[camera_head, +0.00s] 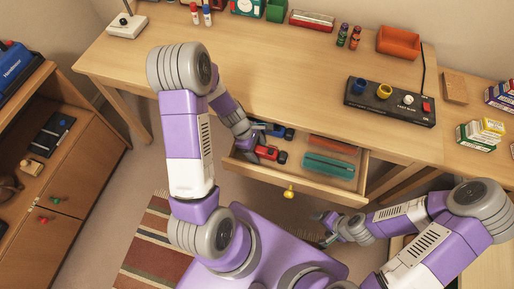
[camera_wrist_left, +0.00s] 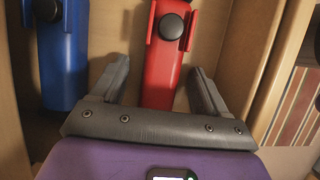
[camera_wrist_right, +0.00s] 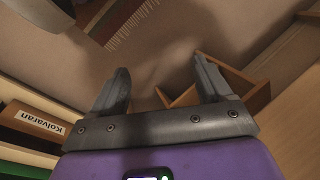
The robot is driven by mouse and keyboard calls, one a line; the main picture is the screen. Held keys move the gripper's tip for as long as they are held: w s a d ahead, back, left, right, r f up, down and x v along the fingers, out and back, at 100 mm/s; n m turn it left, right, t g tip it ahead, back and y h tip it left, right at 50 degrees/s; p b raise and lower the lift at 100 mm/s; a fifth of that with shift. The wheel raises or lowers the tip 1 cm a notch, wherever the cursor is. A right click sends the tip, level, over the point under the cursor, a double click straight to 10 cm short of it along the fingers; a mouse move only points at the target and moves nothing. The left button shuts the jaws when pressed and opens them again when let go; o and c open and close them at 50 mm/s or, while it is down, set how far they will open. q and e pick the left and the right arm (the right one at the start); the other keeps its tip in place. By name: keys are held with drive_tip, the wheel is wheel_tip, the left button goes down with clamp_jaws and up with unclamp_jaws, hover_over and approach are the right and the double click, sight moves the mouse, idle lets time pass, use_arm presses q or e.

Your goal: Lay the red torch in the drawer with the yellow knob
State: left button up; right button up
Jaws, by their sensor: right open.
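The drawer with the yellow knob (camera_head: 289,193) is pulled out under the desk. The red torch (camera_head: 268,153) lies in the left part of the open drawer (camera_head: 240,167). In the left wrist view, the red torch (camera_wrist_left: 163,68) lies between the fingers of my left gripper (camera_wrist_left: 159,72), which is open with gaps on both sides. In the head view, my left gripper (camera_head: 250,147) is at the drawer's left end, partly hidden by its arm. My right gripper (camera_head: 322,228) is open and empty in front of the drawer, to the right; the right wrist view (camera_wrist_right: 160,78) shows nothing between its fingers.
A blue torch (camera_head: 274,130) lies behind the red one; it also shows in the left wrist view (camera_wrist_left: 62,60). A teal case (camera_head: 328,166) and an orange-red item (camera_head: 333,144) fill the drawer's right side. A black switch panel (camera_head: 388,101) stands on the desk above.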

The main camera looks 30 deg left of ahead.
use_arm(q)
drive_tip(key=p+v, duration=0.5)
drive_tip(key=v, duration=0.6)
drive_tip(key=shift+r, duration=0.1)
drive_tip(key=shift+a+r+p, duration=0.25)
drive_tip(key=shift+r+p, duration=0.2)
drive_tip(key=shift+r, duration=0.05)
drive_tip(key=shift+s, duration=0.15)
